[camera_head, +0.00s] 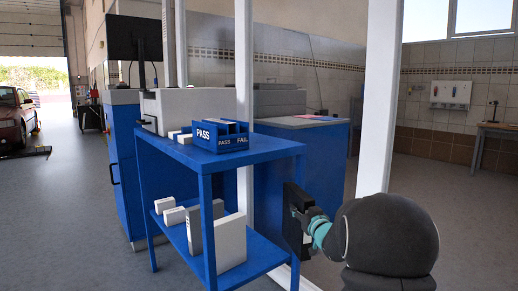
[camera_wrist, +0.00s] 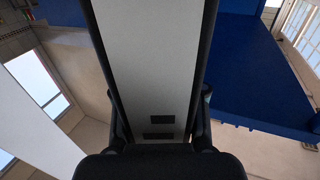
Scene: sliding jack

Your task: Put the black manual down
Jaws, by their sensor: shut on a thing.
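The black manual (camera_head: 293,205) is upright in my gripper (camera_head: 304,222), just right of the blue cart's front right leg in the head view. My gripper is shut on it, with teal parts showing behind the dark fingers. In the wrist view the manual (camera_wrist: 155,55) shows as a light grey page edge between two black covers, with two small dark marks near the bottom. A finger of my gripper (camera_wrist: 160,125) sits on each side of it. I cannot tell whether the manual touches the cart.
The blue cart (camera_head: 262,151) has a top and a lower shelf (camera_head: 262,257). White boxes (camera_head: 231,241) and a grey slab stand on the lower shelf. A blue PASS/FAIL tray (camera_head: 218,136) is on the top. White posts (camera_head: 380,90) stand close behind my gripper.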

